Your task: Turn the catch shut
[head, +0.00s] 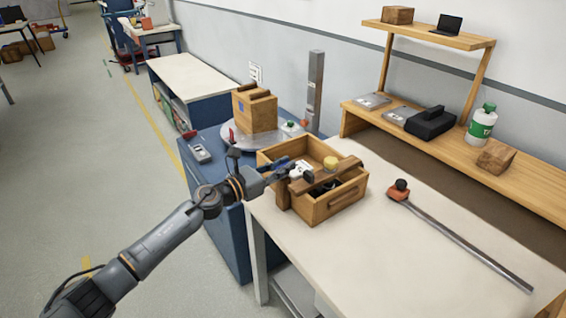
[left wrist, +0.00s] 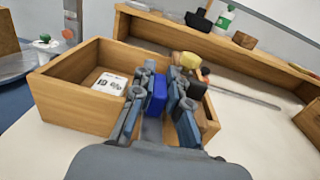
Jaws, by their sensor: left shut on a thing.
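My left gripper (head: 284,168) reaches over the left side of an open wooden box (head: 343,207). In the left wrist view its fingers (left wrist: 158,88) are closed around a small blue block (left wrist: 156,97). A wooden bar (head: 345,169) lies across the box, with a yellow knob (head: 331,163) by it; the knob also shows in the left wrist view (left wrist: 188,60). A white card with dark print (left wrist: 110,83) lies inside the box. I cannot tell which part is the catch; the fingers hide part of the box. My right gripper is not in view.
An orange-and-black piece with a long grey rod (head: 465,240) lies on the pale table (head: 360,275). A grey turntable (head: 230,136) carries a wooden crate (head: 255,112). A shelf (head: 450,148) behind holds a black case and a green-white bottle (head: 482,123). The table front is clear.

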